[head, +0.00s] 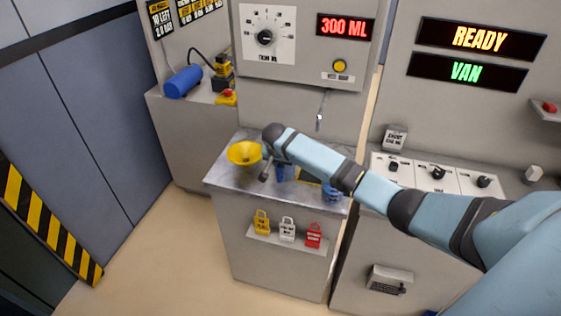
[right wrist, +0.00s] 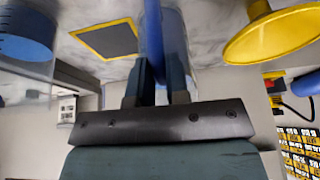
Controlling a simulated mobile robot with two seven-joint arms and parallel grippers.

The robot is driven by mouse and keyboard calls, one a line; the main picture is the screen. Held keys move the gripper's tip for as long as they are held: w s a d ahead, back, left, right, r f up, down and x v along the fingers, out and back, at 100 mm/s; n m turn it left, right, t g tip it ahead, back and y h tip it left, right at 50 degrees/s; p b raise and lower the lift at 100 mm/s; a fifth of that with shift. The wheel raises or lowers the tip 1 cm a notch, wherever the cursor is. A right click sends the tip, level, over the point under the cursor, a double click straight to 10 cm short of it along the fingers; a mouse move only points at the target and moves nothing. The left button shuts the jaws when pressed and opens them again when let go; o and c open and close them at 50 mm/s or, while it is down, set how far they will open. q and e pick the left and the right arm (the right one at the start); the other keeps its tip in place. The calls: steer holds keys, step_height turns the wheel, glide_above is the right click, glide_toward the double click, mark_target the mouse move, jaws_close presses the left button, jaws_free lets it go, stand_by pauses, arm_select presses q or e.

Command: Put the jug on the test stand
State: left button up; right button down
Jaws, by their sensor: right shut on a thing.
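The jug (right wrist: 177,42) is clear with a blue upright handle (right wrist: 152,40). In the head view only a blue part of it (head: 283,172) shows beside my arm. My right gripper (right wrist: 153,88) is shut on the handle, its two fingers on either side. In the head view the wrist hides most of the gripper. A dark square pad with a yellow border (right wrist: 105,40), seemingly the test stand, lies on the grey worktop beside the jug, apart from it in the wrist view. I cannot tell whether the jug touches the worktop. My left gripper is not in view.
A yellow funnel (head: 245,153) is at the worktop's left. A clear container with blue in it (head: 331,193) stands at its right end. A panel with a dial (head: 265,37) and a "300 ML" display (head: 345,27) is behind.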

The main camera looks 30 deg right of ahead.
steer(key=c, duration=1.5)
jaws_free()
steer(key=shift+f, duration=0.15)
steer(key=shift+c, duration=0.2)
steer(key=o, duration=0.4)
steer(key=shift+o, duration=0.2)
steer(key=shift+r, duration=0.2)
